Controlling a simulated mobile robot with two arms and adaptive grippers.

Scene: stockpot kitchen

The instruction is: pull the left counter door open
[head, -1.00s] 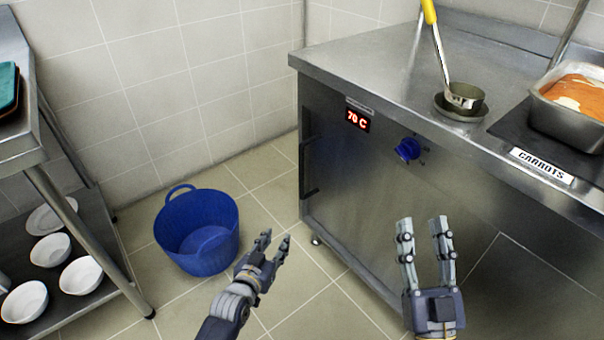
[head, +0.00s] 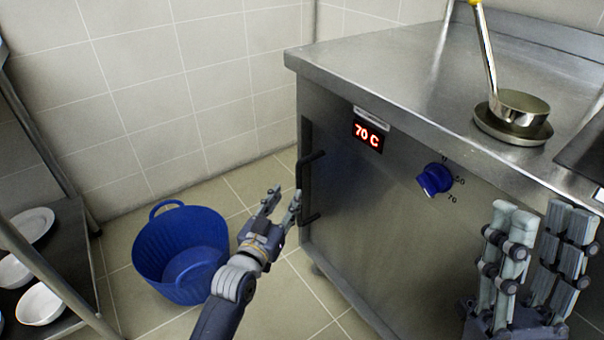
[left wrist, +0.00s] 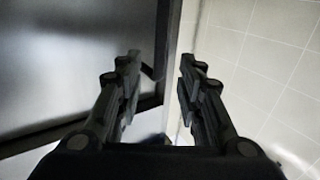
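The left end of the steel counter (head: 385,215) carries a dark bar handle (head: 313,217) at its left edge, on a steel door-like panel. It looks closed; no gap shows. My left gripper (head: 282,194) is open and empty, just left of the handle's lower part; I cannot tell whether the right-hand finger touches the bar. In the left wrist view the two fingers (left wrist: 160,65) stand apart, with a dark-edged panel (left wrist: 70,60) on the left and tiled wall on the right. My right gripper (head: 540,212) is open and empty, in front of the counter.
A blue tub (head: 182,250) stands on the floor left of my left gripper. A blue knob (head: 434,179) and a 70 C display (head: 368,135) are on the counter front. A ladle (head: 518,108) rests on top. A shelf with white bowls (head: 40,303) stands at far left.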

